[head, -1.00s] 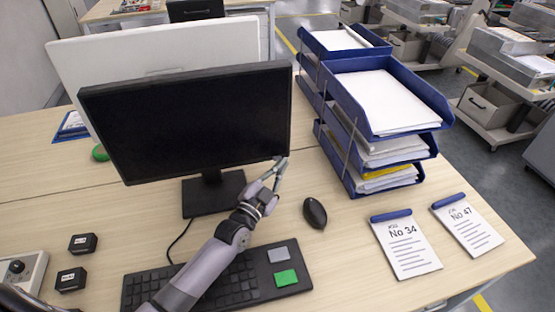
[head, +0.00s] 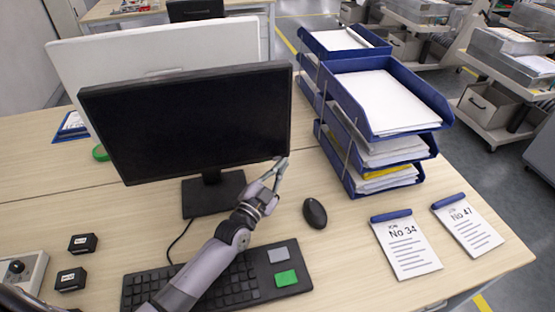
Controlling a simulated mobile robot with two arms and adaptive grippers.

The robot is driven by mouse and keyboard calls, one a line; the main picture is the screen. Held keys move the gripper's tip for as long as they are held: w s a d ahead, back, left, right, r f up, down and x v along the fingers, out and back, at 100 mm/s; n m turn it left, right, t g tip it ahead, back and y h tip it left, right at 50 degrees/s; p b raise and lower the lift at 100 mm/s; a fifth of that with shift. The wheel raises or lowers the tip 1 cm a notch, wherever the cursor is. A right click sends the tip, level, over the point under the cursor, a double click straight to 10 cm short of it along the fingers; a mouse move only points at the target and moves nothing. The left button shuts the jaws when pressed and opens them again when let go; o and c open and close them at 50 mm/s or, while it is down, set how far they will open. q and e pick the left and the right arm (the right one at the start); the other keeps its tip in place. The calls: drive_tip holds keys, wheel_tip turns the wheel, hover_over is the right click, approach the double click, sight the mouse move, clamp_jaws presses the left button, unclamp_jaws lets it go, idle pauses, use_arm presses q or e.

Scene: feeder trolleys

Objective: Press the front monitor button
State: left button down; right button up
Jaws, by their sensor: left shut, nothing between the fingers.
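The front monitor (head: 195,120) is black, with a dark, blank screen, and stands on a black base on the wooden desk. Its button is too small to make out. My left gripper (head: 281,162) is shut and empty. Its fingertips are at the lower right corner of the front monitor's frame; I cannot tell whether they touch it. My left arm reaches across the keyboard from the bottom of the view. My right gripper is not in view.
A keyboard (head: 144,287) lies under my left arm. A black mouse (head: 315,213) lies right of my gripper. Blue paper trays (head: 437,100) stand at the right, with notepads (head: 405,245) in front. A white-backed monitor (head: 160,52) stands behind. Small black boxes (head: 71,280) lie at left.

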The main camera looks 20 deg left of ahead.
use_arm(q)
drive_tip(key=shift+w, duration=0.15)
drive_tip(key=shift+w+a, duration=0.25)
drive_tip(key=shift+w, duration=0.1)
idle(0.4)
drive_tip(key=shift+s+d+p, duration=0.3)
drive_tip(key=shift+s+p, duration=0.05)
drive_tip(key=shift+s, duration=0.2)
drive_tip(key=s+d+p, duration=0.2)
drive_tip(key=s, duration=0.1)
drive_tip(key=s+d+p, duration=0.1)
drive_tip(key=s, duration=0.1)
drive_tip(key=shift+d, duration=0.15)
idle(0.4)
